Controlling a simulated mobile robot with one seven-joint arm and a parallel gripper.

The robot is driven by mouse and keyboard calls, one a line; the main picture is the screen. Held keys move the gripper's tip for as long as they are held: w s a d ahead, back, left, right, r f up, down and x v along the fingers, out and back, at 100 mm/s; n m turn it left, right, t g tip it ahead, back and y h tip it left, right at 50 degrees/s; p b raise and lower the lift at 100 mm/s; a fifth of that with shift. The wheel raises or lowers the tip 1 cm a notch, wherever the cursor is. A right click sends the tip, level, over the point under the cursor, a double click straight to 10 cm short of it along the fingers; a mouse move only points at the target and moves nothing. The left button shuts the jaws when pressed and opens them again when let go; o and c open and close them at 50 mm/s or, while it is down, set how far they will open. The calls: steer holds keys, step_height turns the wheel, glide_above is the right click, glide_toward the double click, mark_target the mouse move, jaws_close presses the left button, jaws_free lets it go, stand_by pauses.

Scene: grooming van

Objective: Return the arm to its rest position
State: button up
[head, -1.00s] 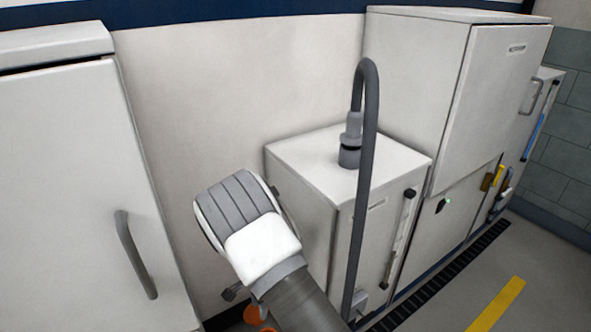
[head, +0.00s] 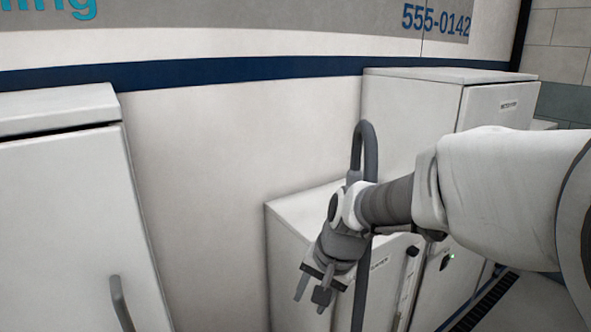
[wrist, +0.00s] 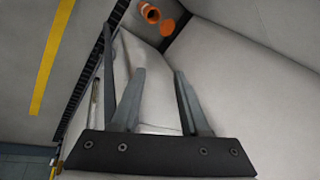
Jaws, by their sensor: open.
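My gripper (head: 312,291) hangs from my arm at the lower middle of the head view, in front of the low white cabinet (head: 290,240). Its two fingers point down, spread apart, with nothing between them. In the wrist view my gripper (wrist: 158,98) also shows open and empty, both fingers in sight. My arm reaches in from the right and covers part of the low cabinet and the tall cabinet behind it.
A grey hose (head: 364,140) arches up from the low cabinet, close beside my wrist. A tall white cabinet (head: 410,110) stands at the right and another white cabinet (head: 60,210) at the left. Orange items (wrist: 150,14) lie on the floor near a yellow floor stripe (wrist: 50,65).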

steer(key=s+d+r+n+t+h, duration=0.1)
steer(key=s+d+r+n, duration=0.1)
steer(key=s+d+r, duration=0.45)
steer(key=s+d+r+n+t+h, duration=0.1)
steer(key=s+d+n+t+h, duration=0.2)
steer(key=s, duration=0.7)
step_height(320, 180, up, 20)
steer(key=d+g+y+p, duration=0.1)
steer(key=p, duration=1.8)
steer(key=shift+w+d+f+p, duration=0.15)
steer(key=shift+d+p, duration=0.05)
steer(key=shift+p, duration=0.1)
steer(key=shift+a, duration=0.1)
